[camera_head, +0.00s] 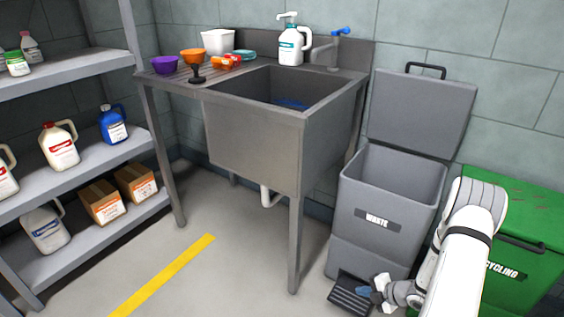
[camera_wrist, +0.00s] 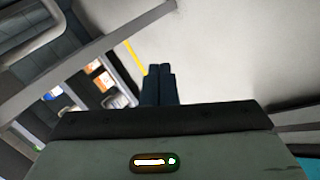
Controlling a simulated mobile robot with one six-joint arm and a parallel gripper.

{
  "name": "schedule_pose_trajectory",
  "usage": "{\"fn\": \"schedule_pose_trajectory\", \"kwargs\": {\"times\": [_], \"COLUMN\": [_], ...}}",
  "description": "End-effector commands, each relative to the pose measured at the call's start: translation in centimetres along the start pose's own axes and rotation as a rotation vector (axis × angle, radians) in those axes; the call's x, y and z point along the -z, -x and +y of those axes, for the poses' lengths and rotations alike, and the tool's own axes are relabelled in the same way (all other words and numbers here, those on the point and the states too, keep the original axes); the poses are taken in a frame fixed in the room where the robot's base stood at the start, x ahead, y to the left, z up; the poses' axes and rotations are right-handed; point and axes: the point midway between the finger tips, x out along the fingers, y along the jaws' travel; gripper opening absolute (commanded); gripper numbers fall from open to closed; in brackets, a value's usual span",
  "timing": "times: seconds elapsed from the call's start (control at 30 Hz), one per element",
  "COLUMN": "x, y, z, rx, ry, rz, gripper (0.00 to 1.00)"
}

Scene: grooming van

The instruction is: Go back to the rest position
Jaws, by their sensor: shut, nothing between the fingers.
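My gripper (camera_head: 365,291) is low at the right in the head view, at the end of my white arm. It appears in front of the foot of the grey waste bin (camera_head: 385,191), by the black pedal (camera_head: 350,296). I cannot tell whether it touches the pedal. In the wrist view the two dark fingers of my gripper (camera_wrist: 158,72) are together with nothing between them. The waste bin's lid (camera_head: 420,108) stands open, upright against the wall. The bin's inside is mostly hidden.
A steel sink (camera_head: 255,140) with bowls and a pump bottle (camera_head: 292,46) stands in the middle. A green recycling bin (camera_head: 530,225) is at the right, partly behind my arm. Shelves (camera_head: 75,175) with jugs and boxes are at the left. The floor between is clear, with a yellow line (camera_head: 165,275).

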Motion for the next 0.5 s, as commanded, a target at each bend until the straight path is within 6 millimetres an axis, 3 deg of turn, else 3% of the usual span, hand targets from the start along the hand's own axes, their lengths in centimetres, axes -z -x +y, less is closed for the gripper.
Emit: {"fn": "schedule_pose_trajectory", "kwargs": {"times": [0.03, 0.17, 0.3, 0.5], "x": [0.9, 3.8, 8.4, 15.4], "y": [1.5, 4.9, 9.6, 16.4], "z": [2.6, 8.7, 15.8, 23.6], "rx": [0.001, 0.008, 0.013, 0.011], "ry": [0.092, 0.396, 0.818, 1.421], "rz": [0.018, 0.087, 0.186, 0.336], "gripper": [0.00, 0.00, 0.00, 0.00]}}
